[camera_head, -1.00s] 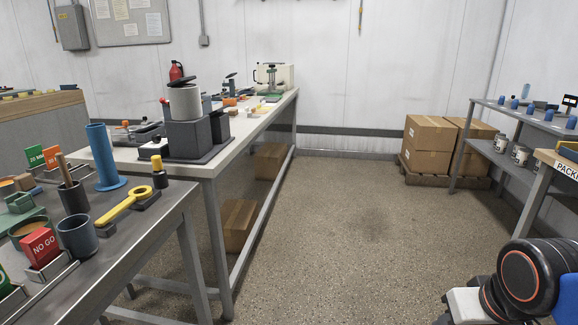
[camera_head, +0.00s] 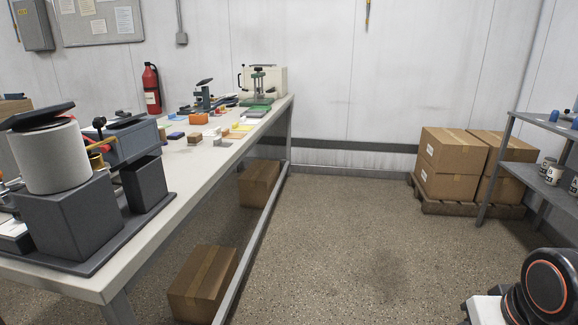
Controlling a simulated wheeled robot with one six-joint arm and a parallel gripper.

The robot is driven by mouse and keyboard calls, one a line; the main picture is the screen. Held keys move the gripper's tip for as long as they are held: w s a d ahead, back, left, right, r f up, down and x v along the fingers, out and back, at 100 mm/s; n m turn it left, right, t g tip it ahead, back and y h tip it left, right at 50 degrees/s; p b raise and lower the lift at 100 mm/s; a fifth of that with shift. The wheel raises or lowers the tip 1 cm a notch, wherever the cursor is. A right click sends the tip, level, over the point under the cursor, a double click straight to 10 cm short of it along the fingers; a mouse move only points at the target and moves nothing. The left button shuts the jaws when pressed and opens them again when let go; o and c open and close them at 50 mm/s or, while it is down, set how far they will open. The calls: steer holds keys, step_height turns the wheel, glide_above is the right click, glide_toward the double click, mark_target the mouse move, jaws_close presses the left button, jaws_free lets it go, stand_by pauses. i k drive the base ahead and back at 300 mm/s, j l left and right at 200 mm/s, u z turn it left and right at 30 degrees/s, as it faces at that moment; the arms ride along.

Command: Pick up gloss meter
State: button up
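I cannot tell for sure which thing is the gloss meter. Several small items stand on the long light-topped bench (camera_head: 165,215) on the left, among them an orange block (camera_head: 199,118), a brown block (camera_head: 195,138) and a grey block (camera_head: 222,142), all too small to identify. A part of my own arm (camera_head: 548,285) shows at the lower right, well apart from the bench. My gripper is not in view.
A large grey device with a white cylinder (camera_head: 50,160) stands at the bench's near end. Cartons (camera_head: 201,285) lie under the bench. Stacked boxes (camera_head: 447,165) sit on a pallet (camera_head: 470,208) at the back right, beside a grey shelf (camera_head: 540,118). The floor (camera_head: 350,250) between is clear.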

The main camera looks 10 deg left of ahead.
mark_target(197, 118)
steer(key=i+u, duration=0.2)
steer(key=i, duration=0.2)
steer(key=i+l+u, duration=0.15)
steer(key=i, duration=0.3)
steer(key=i+l+u, duration=0.2)
steer(key=i, duration=0.2)
steer(key=i+l+u, duration=0.15)
steer(key=i, duration=0.25)
steer(key=i+l+u, duration=1.05)
steer(key=l+u, duration=0.15)
steer(key=l, duration=0.15)
steer(key=i+l+u, duration=0.1)
steer(key=l+u, duration=0.25)
steer(key=l, duration=0.65)
steer(key=l+u, duration=0.35)
steer(key=l, duration=0.65)
